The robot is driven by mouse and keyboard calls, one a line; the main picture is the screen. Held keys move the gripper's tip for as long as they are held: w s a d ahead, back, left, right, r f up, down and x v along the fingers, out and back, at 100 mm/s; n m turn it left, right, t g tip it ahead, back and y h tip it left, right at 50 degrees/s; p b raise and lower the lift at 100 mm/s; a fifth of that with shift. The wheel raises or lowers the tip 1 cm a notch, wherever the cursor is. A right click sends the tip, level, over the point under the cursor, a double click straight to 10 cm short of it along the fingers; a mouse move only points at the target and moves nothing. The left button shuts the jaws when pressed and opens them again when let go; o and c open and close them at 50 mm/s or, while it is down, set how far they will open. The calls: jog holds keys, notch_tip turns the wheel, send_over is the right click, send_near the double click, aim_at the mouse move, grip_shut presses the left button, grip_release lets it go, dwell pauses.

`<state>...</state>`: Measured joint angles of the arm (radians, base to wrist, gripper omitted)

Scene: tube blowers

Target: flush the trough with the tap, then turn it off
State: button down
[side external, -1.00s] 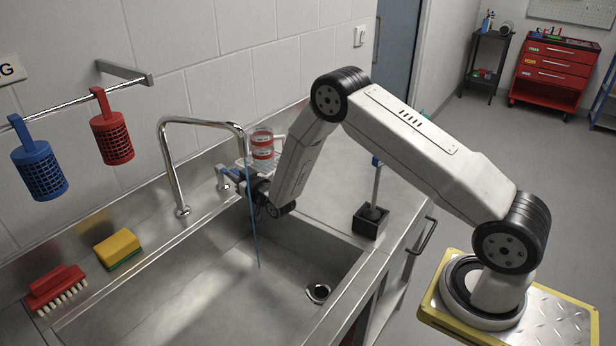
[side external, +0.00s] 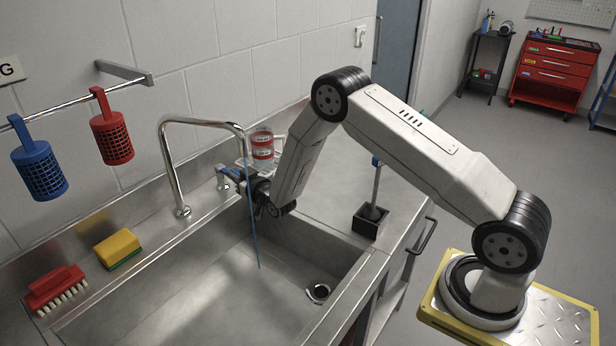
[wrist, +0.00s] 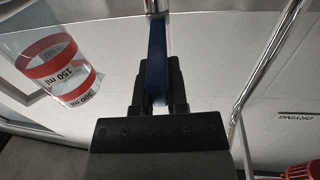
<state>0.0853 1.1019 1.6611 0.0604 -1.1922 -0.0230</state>
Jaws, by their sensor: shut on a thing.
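The tap (side external: 171,165) is a bent chrome pipe at the back edge of the steel trough (side external: 190,300). A thin blue stream of water (side external: 252,220) falls from its spout into the trough. My gripper (wrist: 157,100) is shut on the tap's blue lever (wrist: 157,55), which stands between the two dark fingers in the wrist view. In the side view my gripper (side external: 246,186) is low behind the stream, and the lever is mostly hidden there. The drain (side external: 318,291) is at the trough's right end.
A clear beaker with red bands (side external: 262,145) stands close behind my gripper; it also shows in the wrist view (wrist: 62,70). A sponge (side external: 118,248) and red brush (side external: 56,288) lie on the left ledge. Blue (side external: 40,172) and red (side external: 111,138) baskets hang from a rail.

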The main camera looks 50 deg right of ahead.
jog(key=shift+d, duration=0.1)
jog(key=shift+d+n+y, duration=0.3)
jog(key=shift+n+y, duration=0.15)
jog(key=shift+y, duration=0.3)
jog(key=shift+d+n+y, duration=0.25)
jog(key=shift+n+y, duration=0.2)
jog(key=shift+y, duration=0.3)
jog(key=c, duration=0.6)
grip_release()
jog(key=shift+c, duration=0.2)
jog(key=shift+s, duration=0.1)
jog(key=s, duration=0.7)
jog(key=shift+s, duration=0.35)
jog(key=shift+r, duration=0.1)
